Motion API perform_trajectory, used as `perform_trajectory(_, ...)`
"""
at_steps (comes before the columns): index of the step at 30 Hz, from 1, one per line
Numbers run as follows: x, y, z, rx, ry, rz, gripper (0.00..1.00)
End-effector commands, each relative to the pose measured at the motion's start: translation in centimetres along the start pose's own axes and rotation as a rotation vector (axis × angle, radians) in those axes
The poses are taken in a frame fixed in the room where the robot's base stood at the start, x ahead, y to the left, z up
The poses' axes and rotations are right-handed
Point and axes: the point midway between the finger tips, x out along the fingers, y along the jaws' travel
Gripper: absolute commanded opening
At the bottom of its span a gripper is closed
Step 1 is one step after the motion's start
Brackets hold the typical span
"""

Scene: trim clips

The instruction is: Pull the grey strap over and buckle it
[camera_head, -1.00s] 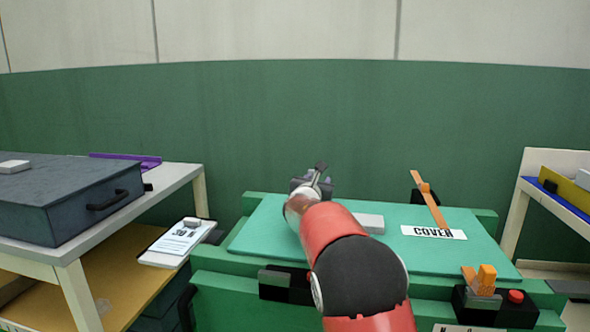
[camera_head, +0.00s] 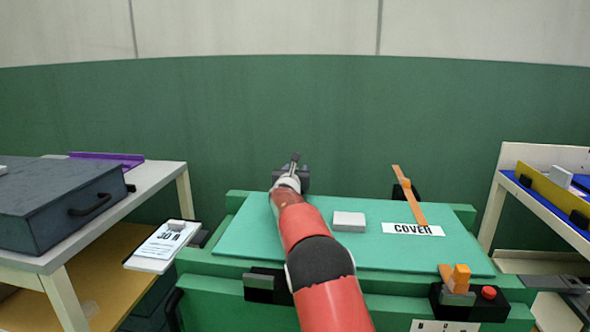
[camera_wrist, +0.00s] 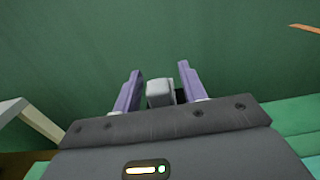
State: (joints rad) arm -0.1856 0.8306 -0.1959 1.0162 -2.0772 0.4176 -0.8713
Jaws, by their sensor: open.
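My gripper (camera_head: 293,172) is over the far left part of the green cover (camera_head: 320,245), and the arm hides what lies under it. In the wrist view my gripper (camera_wrist: 160,70) is open, with its purple fingers apart. A grey block (camera_wrist: 160,93), which looks like the end of the grey strap, stands between the fingers with a gap on each side. The strap's length cannot be made out. A grey-and-black buckle piece (camera_head: 264,284) sits on the front left edge of the green bench.
An orange strap (camera_head: 409,194) lies at the right by the COVER label (camera_head: 413,229). An orange buckle (camera_head: 460,277) with a red button (camera_head: 488,292) is at the front right. A pale block (camera_head: 349,221) lies on the cover. Shelves flank the bench.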

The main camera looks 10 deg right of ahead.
Motion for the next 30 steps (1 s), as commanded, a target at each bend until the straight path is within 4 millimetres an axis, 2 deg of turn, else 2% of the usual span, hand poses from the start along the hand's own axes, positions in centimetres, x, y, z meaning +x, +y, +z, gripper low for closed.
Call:
perform_trajectory(3, 0.0, 0.0, -0.1, 0.000, 0.000, 0.000, 0.42)
perform_trajectory(13, 0.0, 0.0, 0.0, 0.000, 0.001, 0.000, 0.00)
perform_trajectory(23, -0.4, 0.0, -0.2, 0.000, 0.001, 0.000, 0.00)
perform_trajectory(26, -1.2, 0.1, -0.4, 0.001, 0.001, 0.001, 0.00)
perform_trajectory(30, -3.5, 0.1, -0.8, 0.002, 0.000, 0.002, 0.00)
